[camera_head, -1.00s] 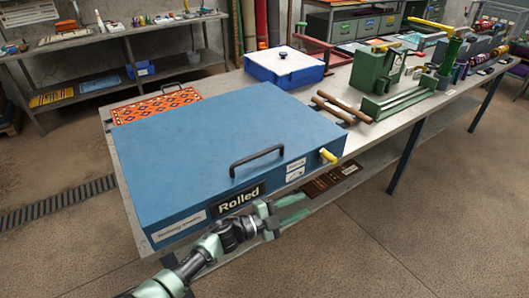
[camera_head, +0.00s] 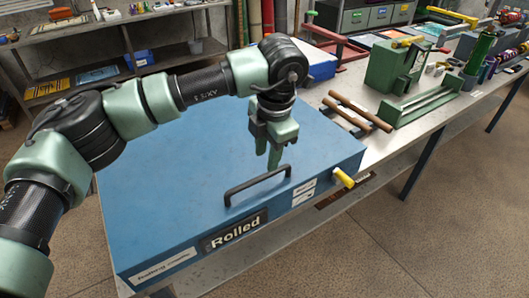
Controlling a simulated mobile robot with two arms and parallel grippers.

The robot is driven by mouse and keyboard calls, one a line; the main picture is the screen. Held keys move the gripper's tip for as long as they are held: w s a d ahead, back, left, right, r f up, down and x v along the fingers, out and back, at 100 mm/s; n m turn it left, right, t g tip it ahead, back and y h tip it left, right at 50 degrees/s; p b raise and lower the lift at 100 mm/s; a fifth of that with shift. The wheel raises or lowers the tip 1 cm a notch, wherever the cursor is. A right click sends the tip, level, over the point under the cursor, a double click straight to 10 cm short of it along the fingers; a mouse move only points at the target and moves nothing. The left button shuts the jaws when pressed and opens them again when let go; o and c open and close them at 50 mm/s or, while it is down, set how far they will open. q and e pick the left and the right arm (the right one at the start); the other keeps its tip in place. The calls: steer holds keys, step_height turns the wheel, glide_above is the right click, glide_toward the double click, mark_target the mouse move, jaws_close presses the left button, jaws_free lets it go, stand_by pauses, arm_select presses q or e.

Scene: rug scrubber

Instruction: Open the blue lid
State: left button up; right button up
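The blue lid (camera_head: 180,165) is the broad flat top of the box labelled "Rolled" and lies closed. A black bar handle (camera_head: 257,185) stands near its front edge. A yellow knob (camera_head: 343,178) sticks out at the box's right front corner. My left gripper (camera_head: 267,158) points down over the lid, just behind the handle, with its two fingers slightly apart and nothing between them. It looks clear of the handle; I cannot tell whether the fingertips touch the lid. My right gripper is not in view.
Two wooden-handled rods (camera_head: 361,112) lie on the bench right of the box, by a green metal machine (camera_head: 399,67). A blue box (camera_head: 322,63) stands behind my gripper. The floor in front of the bench (camera_head: 430,220) is clear.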

mark_target(261, 176)
arm_select(q)
steer(key=shift+w+a, duration=0.2)
steer(key=shift+w, duration=0.25)
steer(key=shift+s+a+f, duration=0.1)
steer(key=shift+s+f, duration=0.05)
steer(key=shift+s, duration=0.05)
steer(key=f, duration=0.1)
steer(key=s+f+p, duration=0.1)
steer(key=f+p, duration=0.1)
steer(key=shift+s+a, duration=0.2)
steer(key=shift+s, duration=0.05)
steer(key=f, duration=0.1)
steer(key=w+f, duration=0.1)
steer(key=shift+w+f, duration=0.1)
steer(key=shift+f, duration=0.2)
steer(key=shift+a+f, duration=0.1)
steer(key=shift+f, duration=0.2)
jaws_close()
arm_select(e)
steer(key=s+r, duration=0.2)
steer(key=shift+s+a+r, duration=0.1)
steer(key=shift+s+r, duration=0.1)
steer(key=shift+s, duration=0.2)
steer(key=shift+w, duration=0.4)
